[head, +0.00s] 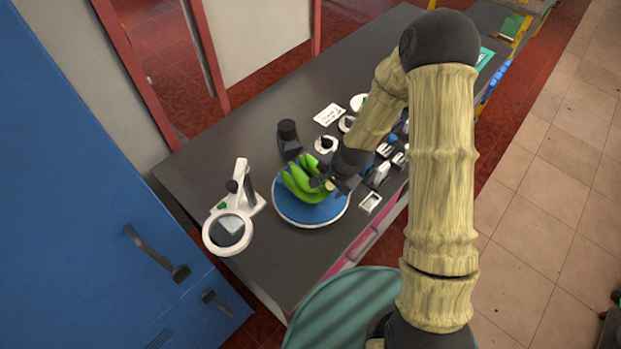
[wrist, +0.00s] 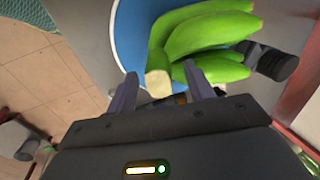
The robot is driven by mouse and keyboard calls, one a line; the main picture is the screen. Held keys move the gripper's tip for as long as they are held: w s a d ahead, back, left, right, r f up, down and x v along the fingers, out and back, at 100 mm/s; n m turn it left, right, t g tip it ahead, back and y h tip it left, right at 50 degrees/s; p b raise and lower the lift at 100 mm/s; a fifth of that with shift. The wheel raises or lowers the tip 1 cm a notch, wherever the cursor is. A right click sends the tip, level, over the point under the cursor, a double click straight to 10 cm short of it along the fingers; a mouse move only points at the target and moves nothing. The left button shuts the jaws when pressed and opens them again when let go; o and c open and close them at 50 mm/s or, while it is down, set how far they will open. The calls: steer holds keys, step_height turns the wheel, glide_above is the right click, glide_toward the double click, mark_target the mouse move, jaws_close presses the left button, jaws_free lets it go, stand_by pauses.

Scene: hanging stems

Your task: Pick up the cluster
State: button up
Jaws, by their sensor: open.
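The cluster is a bunch of green bananas (head: 304,186) lying on a round blue plate (head: 309,212) with a pale rim, on the dark counter. In the wrist view the bananas (wrist: 205,38) fan out to the right from a thick pale cut stem (wrist: 158,83). My gripper (head: 336,184) is at the right side of the bunch in the head view. In the wrist view my gripper (wrist: 160,85) is open, with one finger on each side of the cut stem. I cannot tell whether the fingers touch it.
A white magnifier-like stand (head: 229,228) is left of the plate. A black cylindrical item (head: 289,138) stands behind the bananas. Several small white and dark items crowd the counter right of the plate. The counter's left part (head: 205,160) is clear.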

stand_by(0.4)
jaws_close()
steer(key=shift+r, duration=0.1)
steer(key=shift+r, duration=0.1)
steer(key=shift+w+r, duration=0.1)
steer(key=shift+r, duration=0.35)
step_height(320, 180, up, 9)
steer(key=b, duration=0.2)
steer(key=shift+b, duration=0.3)
stand_by(0.3)
